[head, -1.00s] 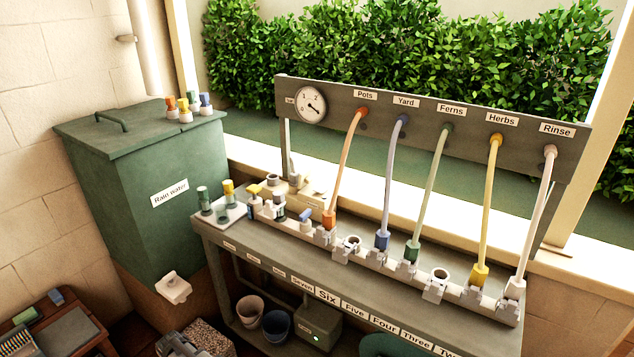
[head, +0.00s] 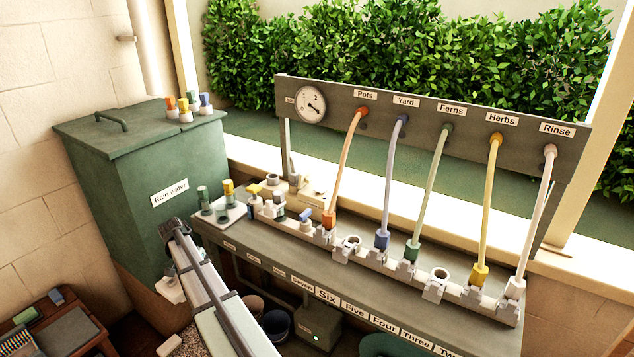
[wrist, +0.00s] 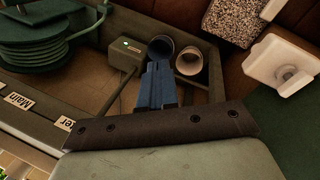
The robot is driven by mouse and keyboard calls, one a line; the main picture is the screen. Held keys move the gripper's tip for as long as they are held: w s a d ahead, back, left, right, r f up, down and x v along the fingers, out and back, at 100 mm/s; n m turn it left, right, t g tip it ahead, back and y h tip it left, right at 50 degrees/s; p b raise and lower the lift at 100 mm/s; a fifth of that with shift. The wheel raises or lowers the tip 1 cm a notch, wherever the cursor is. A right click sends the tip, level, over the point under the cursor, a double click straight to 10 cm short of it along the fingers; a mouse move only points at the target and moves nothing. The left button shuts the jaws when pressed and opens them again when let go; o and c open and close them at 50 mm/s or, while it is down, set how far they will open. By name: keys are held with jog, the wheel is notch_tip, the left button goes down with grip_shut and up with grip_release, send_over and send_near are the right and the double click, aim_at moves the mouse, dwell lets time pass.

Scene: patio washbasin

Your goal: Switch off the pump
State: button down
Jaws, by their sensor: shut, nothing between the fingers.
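The pump (head: 318,326) is a green-grey box with a lit green lamp, on the shelf under the bench. It also shows in the wrist view (wrist: 121,54), lamp lit. A white fitting (head: 168,291) sits low by the green tank, partly behind my arm. In the wrist view this white fitting (wrist: 270,62) is a square plate with a raised part, at upper right. My gripper (wrist: 160,66) is shut and empty, its dark fingers left of the white fitting and apart from it. In the head view my arm hides part of the bench's left end.
A blue bucket (wrist: 160,46) and a pale bucket (wrist: 189,62) stand by the pump. The green rain water tank (head: 120,190) is at left. The bench's labelled front edge (head: 300,287) lies right of my arm, with hoses above. A green hose reel (wrist: 50,30) is under the bench.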

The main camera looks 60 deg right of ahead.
jog(key=w+d+r+m, duration=0.1)
jog(key=d+r+m, duration=0.1)
jog(key=d+r, duration=0.9)
notch_tip(320, 180, up, 31)
jog(key=m+t, duration=0.3)
jog(key=m, duration=0.1)
send_over(318, 190)
jog(key=a, duration=0.2)
jog(key=shift+w+a+r, duration=0.1)
jog(key=shift+w+r, duration=0.05)
jog(key=f, duration=0.6)
jog(key=d+f, duration=0.1)
jog(key=f, duration=0.6)
jog(key=d+f, duration=0.1)
jog(key=f, duration=0.6)
jog(key=shift+d, duration=0.1)
